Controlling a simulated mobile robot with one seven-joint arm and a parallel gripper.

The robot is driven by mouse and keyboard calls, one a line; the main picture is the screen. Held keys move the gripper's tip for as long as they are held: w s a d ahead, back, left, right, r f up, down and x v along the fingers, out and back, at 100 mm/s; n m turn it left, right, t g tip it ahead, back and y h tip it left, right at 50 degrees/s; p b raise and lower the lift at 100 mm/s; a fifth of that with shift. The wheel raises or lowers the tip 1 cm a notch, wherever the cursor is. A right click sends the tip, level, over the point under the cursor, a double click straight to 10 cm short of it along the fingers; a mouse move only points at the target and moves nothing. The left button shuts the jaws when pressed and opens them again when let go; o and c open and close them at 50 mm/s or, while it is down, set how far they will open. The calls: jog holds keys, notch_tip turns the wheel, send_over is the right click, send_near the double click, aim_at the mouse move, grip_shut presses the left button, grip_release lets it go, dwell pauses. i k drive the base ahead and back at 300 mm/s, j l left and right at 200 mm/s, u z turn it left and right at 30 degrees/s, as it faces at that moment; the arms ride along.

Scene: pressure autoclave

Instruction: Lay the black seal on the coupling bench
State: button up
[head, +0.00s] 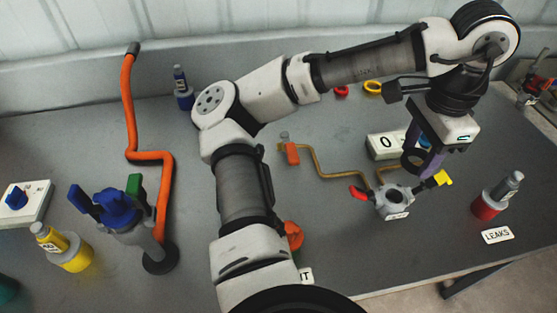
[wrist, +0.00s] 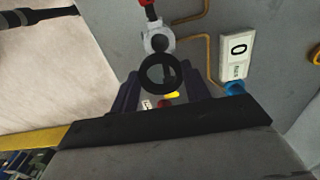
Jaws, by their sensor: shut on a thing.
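The black seal (head: 404,160) is a thick ring held between the purple fingers of my gripper (head: 424,163). In the wrist view the seal (wrist: 158,91) sits between the two fingertips, its hole facing the camera. My gripper is shut on it, pointing down above the right part of the grey bench (head: 330,240). A grey coupling (head: 393,203) with a red lever and a yellow handle stands just below the seal in the head view. In the wrist view the coupling (wrist: 158,40) lies just beyond the seal. The seal's height above the bench is hard to tell.
A white "0" display (head: 386,146) stands close behind my gripper. A red-based bottle (head: 488,207) and a LEAKS label (head: 497,235) are at the right. A red ring (head: 341,91) and a yellow ring (head: 373,87) lie at the back. Bare bench shows front of the coupling.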

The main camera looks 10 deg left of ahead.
aim_at(531, 190)
jog(key=i+l, duration=0.1)
jog(key=l, duration=0.4)
jog(key=i+l, duration=0.1)
jog(key=l, duration=0.35)
jog(key=i+l, duration=0.1)
jog(key=l, duration=0.4)
jog(key=i+l, duration=0.1)
jog(key=l, duration=0.4)
